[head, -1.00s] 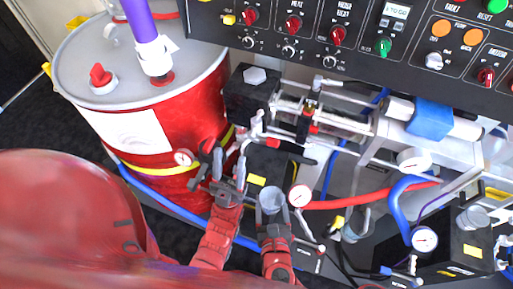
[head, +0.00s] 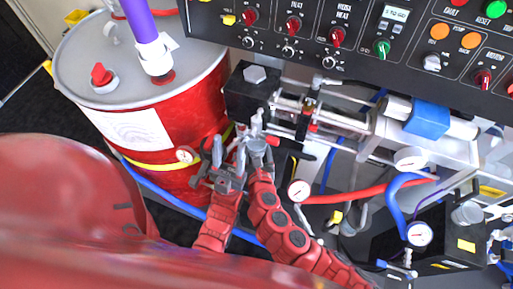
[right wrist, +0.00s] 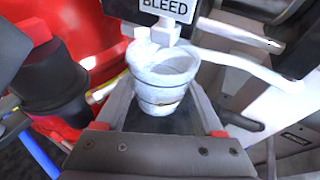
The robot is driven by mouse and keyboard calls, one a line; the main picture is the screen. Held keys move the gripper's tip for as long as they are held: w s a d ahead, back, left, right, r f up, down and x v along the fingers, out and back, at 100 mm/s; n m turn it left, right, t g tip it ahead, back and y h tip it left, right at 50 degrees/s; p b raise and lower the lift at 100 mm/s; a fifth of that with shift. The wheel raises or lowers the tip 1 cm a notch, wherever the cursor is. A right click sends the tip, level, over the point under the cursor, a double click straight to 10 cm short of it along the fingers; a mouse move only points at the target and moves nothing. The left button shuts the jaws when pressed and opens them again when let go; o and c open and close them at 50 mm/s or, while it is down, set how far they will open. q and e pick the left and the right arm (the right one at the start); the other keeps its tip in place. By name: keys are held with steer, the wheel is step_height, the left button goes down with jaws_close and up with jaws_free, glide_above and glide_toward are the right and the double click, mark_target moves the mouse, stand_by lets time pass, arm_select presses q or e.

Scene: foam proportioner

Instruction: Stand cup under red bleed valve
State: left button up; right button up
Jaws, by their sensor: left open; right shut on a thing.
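The cup (right wrist: 163,75) is a pale grey, ribbed cup, roughly upright between the fingers of my right gripper (right wrist: 165,105). In the head view the cup (head: 259,146) shows at the tip of my right gripper (head: 258,158), which is shut on it. A BLEED label (right wrist: 165,8) hangs above the cup in the right wrist view. A pale valve fitting (right wrist: 153,36) below the label overlaps the cup's far rim. Whether they touch, I cannot tell. My left gripper (head: 229,162) is open, just left of the cup, near the silver valve piping (head: 256,122).
The black control panel (head: 350,40) overhangs the back. A gauge (head: 299,190) and red hose (head: 360,197) lie close to the right of my right arm.

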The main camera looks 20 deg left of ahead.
mark_target(256, 152)
steer(key=shift+w+a, duration=0.15)
steer(key=shift+w, duration=0.25)
steer(key=shift+w+f, duration=0.1)
steer(key=shift+f, duration=1.7)
steer(key=shift+f+b, duration=0.15)
steer(key=shift+b, duration=0.2)
steer(key=o, duration=1.3)
steer(key=shift+o, duration=0.2)
